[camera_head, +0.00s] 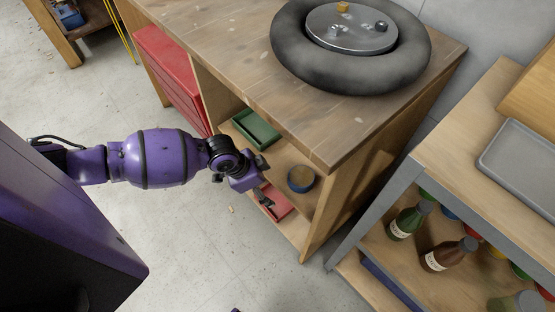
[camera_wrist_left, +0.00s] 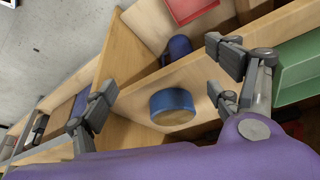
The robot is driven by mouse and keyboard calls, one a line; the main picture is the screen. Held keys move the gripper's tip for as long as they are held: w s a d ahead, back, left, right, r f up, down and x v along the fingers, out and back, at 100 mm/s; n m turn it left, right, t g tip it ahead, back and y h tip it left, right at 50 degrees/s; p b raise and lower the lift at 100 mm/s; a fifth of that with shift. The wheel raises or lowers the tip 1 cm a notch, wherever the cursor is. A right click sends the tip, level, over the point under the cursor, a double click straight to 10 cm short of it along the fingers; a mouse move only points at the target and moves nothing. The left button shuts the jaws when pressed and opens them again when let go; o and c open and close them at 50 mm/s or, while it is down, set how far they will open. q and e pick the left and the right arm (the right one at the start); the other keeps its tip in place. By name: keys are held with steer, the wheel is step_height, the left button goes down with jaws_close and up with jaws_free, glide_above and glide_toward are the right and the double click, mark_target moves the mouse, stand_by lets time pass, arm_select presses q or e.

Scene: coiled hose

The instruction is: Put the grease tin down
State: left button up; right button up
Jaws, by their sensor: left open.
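The grease tin (camera_head: 301,178), a short blue round tin with a tan top, stands on a shelf inside the wooden workbench. It also shows in the left wrist view (camera_wrist_left: 172,107), between the spread fingers with clear gaps at its sides. My left gripper (camera_head: 263,180) is open and empty, just left of the tin at the shelf opening. The same gripper shows in the left wrist view (camera_wrist_left: 162,88). My right gripper is in neither view.
A green tray (camera_head: 256,129) and a red tray (camera_head: 272,203) lie near the tin in the workbench. A tire (camera_head: 350,75) lies on the workbench top (camera_head: 215,50). A rack with bottles (camera_head: 408,220) stands at the right. The floor in front is mostly clear.

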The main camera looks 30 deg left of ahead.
arm_select(q)
steer(key=shift+s+a, duration=0.25)
steer(key=s+d+f+n+t+h, duration=0.1)
steer(key=s+d+f, duration=0.1)
steer(key=s+d, duration=0.5)
steer(key=s+d+f+n+t+h, duration=0.1)
steer(key=s+d+f+n, duration=0.2)
steer(key=s, duration=0.6)
steer(key=s+a+r+n+y, duration=0.2)
steer(key=s, duration=0.6)
steer(key=s+a+r+n+t+y, duration=0.1)
steer(key=s+a+y, duration=0.1)
steer(key=s, duration=0.6)
steer(key=shift+s+a+r+n+y, duration=0.15)
steer(key=shift+a+r+n+y, duration=0.25)
steer(key=shift+a, duration=0.15)
